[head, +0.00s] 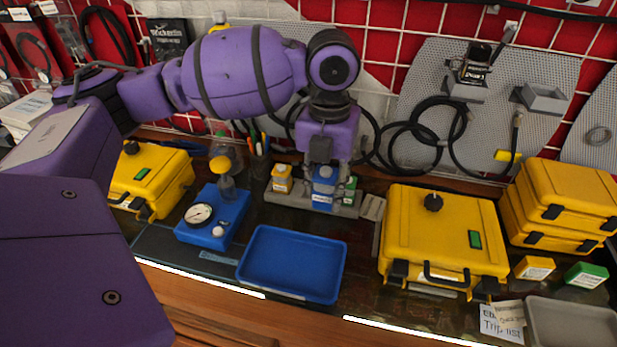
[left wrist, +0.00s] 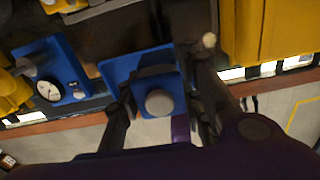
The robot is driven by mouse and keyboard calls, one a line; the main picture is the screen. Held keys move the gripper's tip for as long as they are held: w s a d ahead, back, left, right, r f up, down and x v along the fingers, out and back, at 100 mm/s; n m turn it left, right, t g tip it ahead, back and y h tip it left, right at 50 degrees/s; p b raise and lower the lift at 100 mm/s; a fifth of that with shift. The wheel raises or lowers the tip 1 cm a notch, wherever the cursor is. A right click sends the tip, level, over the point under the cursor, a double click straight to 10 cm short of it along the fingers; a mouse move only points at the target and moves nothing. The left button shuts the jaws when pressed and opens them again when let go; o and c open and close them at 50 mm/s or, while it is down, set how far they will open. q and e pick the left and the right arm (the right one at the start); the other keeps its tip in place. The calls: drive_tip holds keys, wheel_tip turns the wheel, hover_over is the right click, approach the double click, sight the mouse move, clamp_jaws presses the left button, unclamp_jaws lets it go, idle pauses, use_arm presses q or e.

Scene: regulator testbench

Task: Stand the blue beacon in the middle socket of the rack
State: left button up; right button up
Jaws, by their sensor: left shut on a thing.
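The blue beacon (head: 325,181) is held roughly upright in my left gripper (head: 322,158), with its pale label facing front. In the left wrist view the blue beacon (left wrist: 172,83) sits between the two dark fingers, its round grey part toward the camera. The grey rack (head: 347,210) shows behind and around it in the head view, with a yellow beacon (head: 282,179) in its left part and a green one (head: 350,190) at the right. The wrist view shows the beacon apart from the rack. The middle socket is hidden behind the beacon. My right gripper is in neither view.
A blue tray (head: 255,277) lies in front of the rack. A blue gauge unit (head: 222,207) stands to its left and a large yellow case (head: 440,230) to its right. A pen cup (head: 259,165) and hanging black cables (head: 410,140) are behind.

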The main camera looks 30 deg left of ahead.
use_arm(q)
drive_tip(key=shift+w+a+f, duration=0.15)
drive_tip(key=shift+w+a, duration=0.1)
drive_tip(key=shift+a, duration=0.05)
drive_tip(key=w+a+f, duration=0.2)
drive_tip(key=w+f, duration=0.1)
drive_tip(key=w+a+f, duration=0.3)
drive_tip(key=w, duration=0.1)
drive_tip(key=w+a+f, duration=0.2)
drive_tip(key=w+f, duration=0.1)
drive_tip(key=shift+w+a+b, duration=0.15)
drive_tip(key=shift+a+b, duration=0.05)
drive_tip(key=shift+b, duration=0.2)
drive_tip(key=shift+w+a+f, duration=0.1)
drive_tip(key=shift+w+f, duration=0.05)
drive_tip(key=shift+f, duration=0.8)
drive_tip(key=shift+w+a+f, duration=0.1)
drive_tip(key=shift+f, duration=0.8)
drive_tip(key=shift+f, duration=0.15)
drive_tip(key=o, duration=1.2)
drive_tip(key=shift+o, duration=0.2)
